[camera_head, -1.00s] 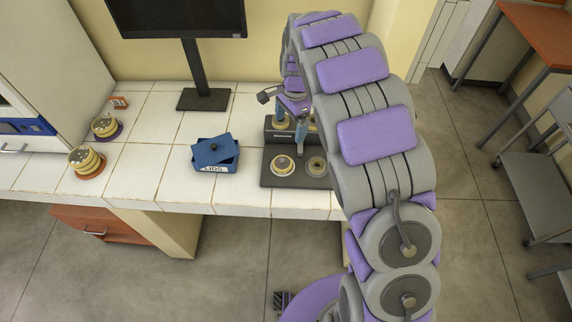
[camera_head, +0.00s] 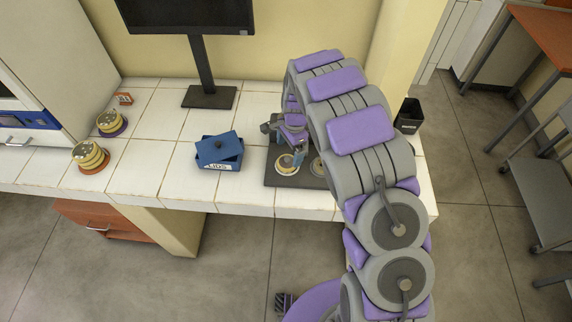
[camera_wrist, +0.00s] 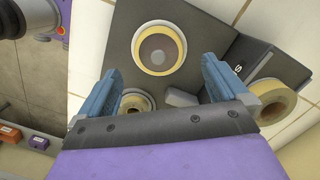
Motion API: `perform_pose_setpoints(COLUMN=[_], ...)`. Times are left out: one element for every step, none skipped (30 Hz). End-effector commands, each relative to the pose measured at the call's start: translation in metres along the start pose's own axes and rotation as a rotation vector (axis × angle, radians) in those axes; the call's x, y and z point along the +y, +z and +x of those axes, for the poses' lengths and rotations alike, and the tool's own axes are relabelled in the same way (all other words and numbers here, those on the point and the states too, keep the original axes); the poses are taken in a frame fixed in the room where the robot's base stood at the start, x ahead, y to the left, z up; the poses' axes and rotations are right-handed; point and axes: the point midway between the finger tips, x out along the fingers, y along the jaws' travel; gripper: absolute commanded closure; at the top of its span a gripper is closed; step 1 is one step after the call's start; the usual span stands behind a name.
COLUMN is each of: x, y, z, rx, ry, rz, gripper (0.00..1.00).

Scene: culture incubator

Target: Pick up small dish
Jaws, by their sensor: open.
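A dark station (camera_head: 285,181) on the white tiled bench holds round yellow-rimmed dishes. In the wrist view, a wide dish with a brown-grey centre (camera_wrist: 158,52) lies on the dark plate beyond my fingertips. A smaller round dish (camera_wrist: 137,103) shows between my fingers, partly hidden by the gripper body. Another round yellow-rimmed piece (camera_wrist: 277,99) is outside the right finger. My gripper (camera_wrist: 160,80) is open and empty, over the station. In the head view, my gripper (camera_head: 289,150) hangs just behind a front dish (camera_head: 288,164); a second dish (camera_head: 318,167) is partly hidden by my arm.
A blue box with a tilted lid (camera_head: 219,150) stands left of the station. Two stacks of yellow dishes (camera_head: 91,157) (camera_head: 111,123) are farther left. A monitor (camera_head: 208,97) stands behind. A black bin (camera_head: 408,115) is right of my arm. Bare tiles lie between.

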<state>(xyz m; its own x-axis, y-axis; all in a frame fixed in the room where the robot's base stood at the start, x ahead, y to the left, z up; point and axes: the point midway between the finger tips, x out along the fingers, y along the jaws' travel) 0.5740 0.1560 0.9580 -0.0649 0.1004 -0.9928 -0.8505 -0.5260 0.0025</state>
Motion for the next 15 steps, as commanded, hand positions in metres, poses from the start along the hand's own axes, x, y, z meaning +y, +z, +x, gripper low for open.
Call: perform_pose_setpoints(x=[0.000,0.000,0.000,0.000,0.000,0.000,0.000,0.000,0.000,0.000,0.000,0.000,-0.001,-0.001,-0.001], y=[0.000,0.000,0.000,0.001,0.001,0.002,0.003,0.004,0.005,0.006,0.006,0.006,0.006,0.006,0.006], z=[0.002,0.004,0.006,0.008,0.012,0.017,0.021,0.026,0.033,0.038,0.043,0.048,0.051,0.052,0.054], rx=[0.000,0.000,0.000,0.000,0.000,0.000,0.000,-0.001,-0.001,-0.001,-0.001,-0.001,-0.001,0.000,0.001], ry=[-0.001,-0.001,-0.001,-0.001,0.000,0.001,0.001,0.003,0.004,0.006,0.006,0.006,0.005,0.004,0.002], rz=[0.000,0.000,0.000,0.000,0.000,-0.001,-0.001,-0.001,-0.001,-0.001,-0.001,-0.001,-0.001,-0.002,-0.001], gripper=[0.00,0.00,0.00,0.00,0.00,0.00,0.00,0.00,0.00,0.00,0.00,0.00,0.00,0.00,0.00])
